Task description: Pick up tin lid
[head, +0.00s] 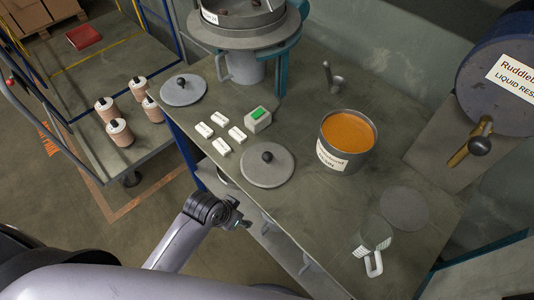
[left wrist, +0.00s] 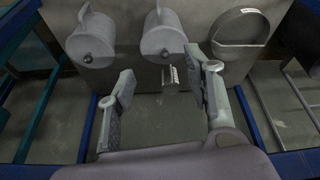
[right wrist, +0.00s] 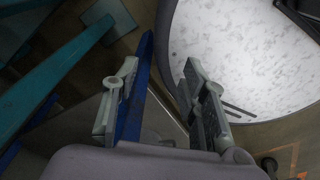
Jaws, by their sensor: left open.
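A grey round lid with a dark knob (head: 267,165) lies flat on the bench near its front edge. A similar lid (head: 183,90) lies at the bench's far left corner. An open tin (head: 345,162) with orange contents and a label stands to the right. A flat grey disc (head: 405,208) lies at the right; I cannot tell whether it is a lid. My left gripper (head: 240,222) is just off the bench's front edge, below the nearer lid. In the left wrist view it is open and empty (left wrist: 160,88). My right gripper (right wrist: 152,98) is open and empty in the right wrist view.
Small white blocks (head: 221,146) and a green-topped box (head: 257,119) lie behind the nearer lid. A white-handled tool (head: 373,258) lies front right. A large drum (head: 500,75) stands far right. Grey knobbed cylinders (left wrist: 163,38) show in the left wrist view.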

